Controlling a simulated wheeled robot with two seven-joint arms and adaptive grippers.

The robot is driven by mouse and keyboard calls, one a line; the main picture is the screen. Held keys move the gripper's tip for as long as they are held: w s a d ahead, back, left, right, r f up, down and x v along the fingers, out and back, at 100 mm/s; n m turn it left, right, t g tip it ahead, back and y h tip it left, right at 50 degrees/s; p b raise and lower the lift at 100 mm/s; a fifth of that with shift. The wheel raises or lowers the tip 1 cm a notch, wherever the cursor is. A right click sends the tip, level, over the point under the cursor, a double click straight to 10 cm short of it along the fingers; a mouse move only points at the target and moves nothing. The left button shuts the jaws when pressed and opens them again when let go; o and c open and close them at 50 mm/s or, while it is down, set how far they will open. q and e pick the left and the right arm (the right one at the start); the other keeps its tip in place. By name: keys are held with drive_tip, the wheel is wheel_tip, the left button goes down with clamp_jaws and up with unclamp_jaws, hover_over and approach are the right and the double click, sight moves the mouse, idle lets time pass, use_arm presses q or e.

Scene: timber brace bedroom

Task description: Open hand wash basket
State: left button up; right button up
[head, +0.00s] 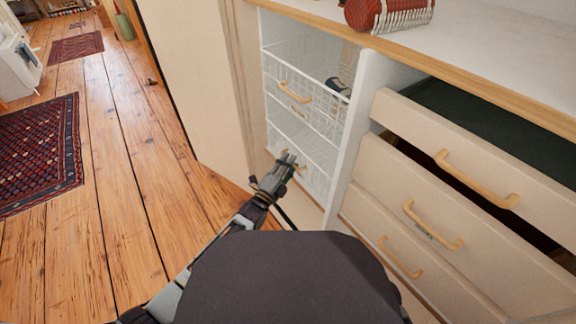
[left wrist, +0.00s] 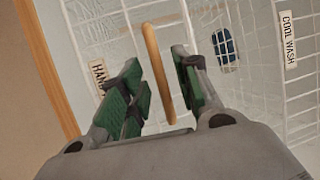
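The hand wash basket (head: 318,180) is a white wire basket low in the open closet, below another wire basket. In the left wrist view its label (left wrist: 98,78) reads "HAND", the rest hidden behind a finger. Its wooden handle (left wrist: 155,62) stands between the green finger pads of my left gripper (left wrist: 157,80). The gripper is open, with a gap visible on at least the right side of the handle. In the head view my left gripper (head: 288,163) is at the lower basket's front. The basket looks shut. My right gripper is not in view.
The upper wire basket (head: 312,105) has a wooden handle and holds something dark. A "COOL WASH" label (left wrist: 288,40) shows in the wrist view. Drawers (head: 440,200) stand right of a white divider (head: 358,125); the top one is partly open.

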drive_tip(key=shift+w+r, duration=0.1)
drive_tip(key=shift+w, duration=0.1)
use_arm(q)
drive_tip(key=shift+c, duration=0.5)
clamp_jaws()
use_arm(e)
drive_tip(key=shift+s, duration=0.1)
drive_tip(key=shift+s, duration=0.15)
use_arm(q)
drive_tip(key=shift+a, duration=0.15)
